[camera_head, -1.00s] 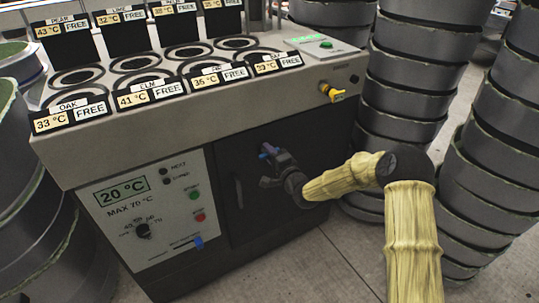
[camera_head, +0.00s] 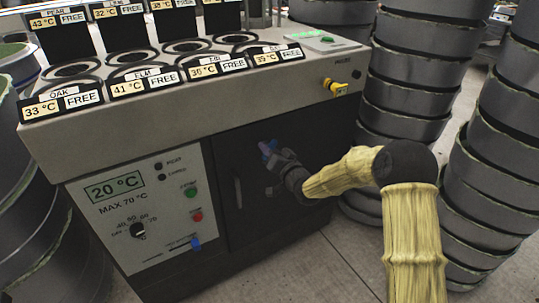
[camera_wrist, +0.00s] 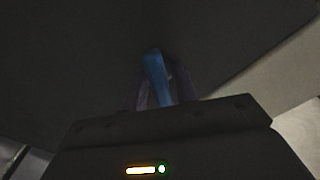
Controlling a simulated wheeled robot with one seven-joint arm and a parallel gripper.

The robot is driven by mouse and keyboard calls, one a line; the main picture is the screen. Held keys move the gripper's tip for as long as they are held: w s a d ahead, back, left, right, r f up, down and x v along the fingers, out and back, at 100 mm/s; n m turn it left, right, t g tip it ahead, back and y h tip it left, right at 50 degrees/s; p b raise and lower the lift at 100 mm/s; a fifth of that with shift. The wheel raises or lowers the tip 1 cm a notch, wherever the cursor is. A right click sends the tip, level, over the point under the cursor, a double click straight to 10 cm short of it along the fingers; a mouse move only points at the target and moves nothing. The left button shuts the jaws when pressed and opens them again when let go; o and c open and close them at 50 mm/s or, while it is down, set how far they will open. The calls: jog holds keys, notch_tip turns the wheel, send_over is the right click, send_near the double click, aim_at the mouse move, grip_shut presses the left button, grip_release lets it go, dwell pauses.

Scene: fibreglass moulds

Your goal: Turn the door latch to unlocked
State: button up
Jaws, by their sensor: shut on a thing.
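The door latch is a small blue lever (camera_head: 267,147) on the upper part of the dark cabinet door (camera_head: 250,215). It also shows in the wrist view as a blue bar (camera_wrist: 156,75), slightly tilted, between the fingers. My gripper (camera_head: 272,156) is at the door with its fingers shut on the latch. In the wrist view the fingers (camera_wrist: 158,92) lie on both sides of the blue bar. They hide the lower part of the latch. I cannot read any lock marking near it.
A vertical door handle (camera_head: 239,193) stands left of the latch. The control panel (camera_head: 140,215), with a 20 °C display and a blue slider, is further left. A yellow valve handle (camera_head: 336,87) sits at the upper right. Stacked grey moulds (camera_head: 410,100) crowd the right side.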

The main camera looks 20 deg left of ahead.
jog(key=n+b, duration=0.1)
jog(key=n, duration=0.1)
jog(key=n+b, duration=0.1)
jog(key=n, duration=0.1)
jog(key=shift+f+n+b, duration=0.2)
jog(key=shift+n+b, duration=0.1)
jog(key=shift+b, duration=0.1)
jog(key=shift+r+n+b, duration=0.15)
jog(key=shift+n+b, duration=0.65)
jog(key=shift+n, duration=0.6)
jog(key=o, duration=0.7)
jog(key=shift+d, duration=0.1)
jog(key=p+v, duration=0.1)
jog(key=v, duration=1.6)
jog(key=shift+s+p, duration=0.2)
jog(key=shift+p, duration=0.2)
